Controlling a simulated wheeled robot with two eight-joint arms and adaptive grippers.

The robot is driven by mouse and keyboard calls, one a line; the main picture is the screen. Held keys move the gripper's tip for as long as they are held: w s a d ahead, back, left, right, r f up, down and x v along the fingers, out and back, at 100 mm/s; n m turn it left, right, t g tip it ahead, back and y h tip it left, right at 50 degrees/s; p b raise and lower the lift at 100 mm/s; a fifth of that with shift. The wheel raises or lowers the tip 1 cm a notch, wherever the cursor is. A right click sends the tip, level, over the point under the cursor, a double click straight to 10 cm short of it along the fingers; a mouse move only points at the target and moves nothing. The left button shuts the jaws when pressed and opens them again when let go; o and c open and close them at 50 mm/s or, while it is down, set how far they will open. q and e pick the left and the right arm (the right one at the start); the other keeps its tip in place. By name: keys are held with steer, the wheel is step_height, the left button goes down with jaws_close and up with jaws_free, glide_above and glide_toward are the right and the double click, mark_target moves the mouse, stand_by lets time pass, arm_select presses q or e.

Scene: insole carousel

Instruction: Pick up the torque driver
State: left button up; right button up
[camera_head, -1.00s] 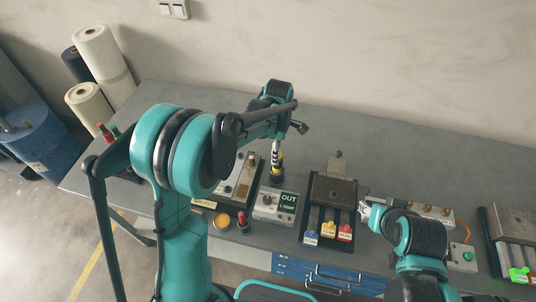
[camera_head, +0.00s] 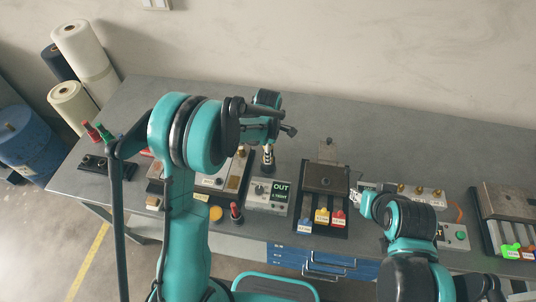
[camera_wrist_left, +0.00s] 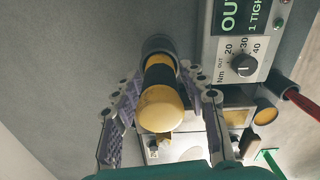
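The torque driver (camera_wrist_left: 160,95) has a yellow rounded end and a black band. In the left wrist view it is seen nearly end-on, its far end in a dark round collar. My left gripper (camera_wrist_left: 160,80) has one finger on each side of it, with small gaps seeming to show, so it looks open around the driver. In the head view the driver (camera_head: 268,158) stands upright below my left wrist, beside the OUT box; the arm hides its top. My right gripper (camera_head: 356,198) is beside the dark fixture; its fingers are too small to read.
The grey box with OUT display and dial (camera_head: 269,196) is close to the driver. A dark fixture (camera_head: 327,178) with blue, yellow and red tags stands to its right. A red-handled tool (camera_head: 236,212) and a yellow button (camera_head: 215,213) are in front. The table's back is clear.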

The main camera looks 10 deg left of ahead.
arm_select(q)
jaws_close()
steer(key=shift+r, duration=0.1)
step_height(320, 180, up, 10)
steer(key=shift+f+p, duration=0.1)
steer(key=shift+p, duration=0.75)
